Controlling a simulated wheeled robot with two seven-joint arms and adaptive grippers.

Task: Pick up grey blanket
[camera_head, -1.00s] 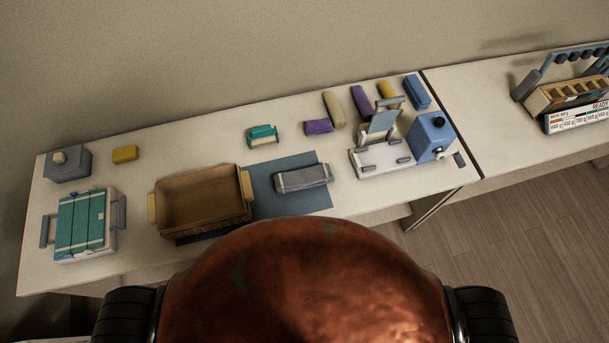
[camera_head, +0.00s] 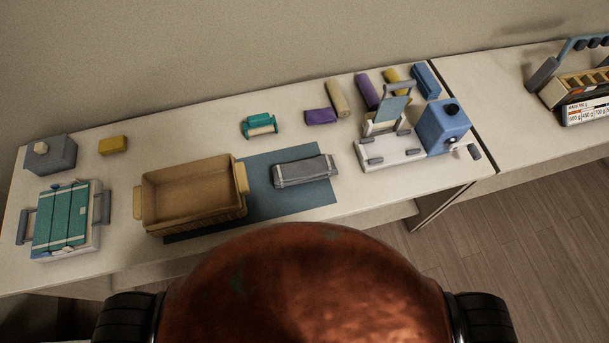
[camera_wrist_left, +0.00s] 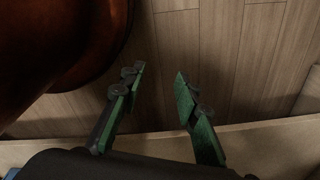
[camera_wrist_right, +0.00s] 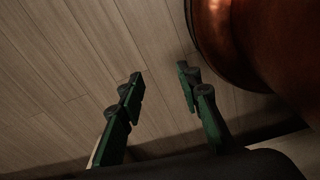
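The grey blanket (camera_head: 305,170) lies folded on a blue-grey mat (camera_head: 290,204) on the table, in the head view. It has pale stripes near its ends. Neither gripper shows in the head view, and the blanket shows in neither wrist view. My left gripper (camera_wrist_left: 160,75) is open and empty over the wooden floor in the left wrist view. My right gripper (camera_wrist_right: 160,72) is also open and empty over the floor in the right wrist view.
A tan basket (camera_head: 190,196) stands left of the blanket. A white stand (camera_head: 390,152) and a blue box (camera_head: 443,126) are to its right. A teal item (camera_head: 260,125) and a purple roll (camera_head: 321,116) lie behind it. A teal-topped case (camera_head: 62,220) sits at far left.

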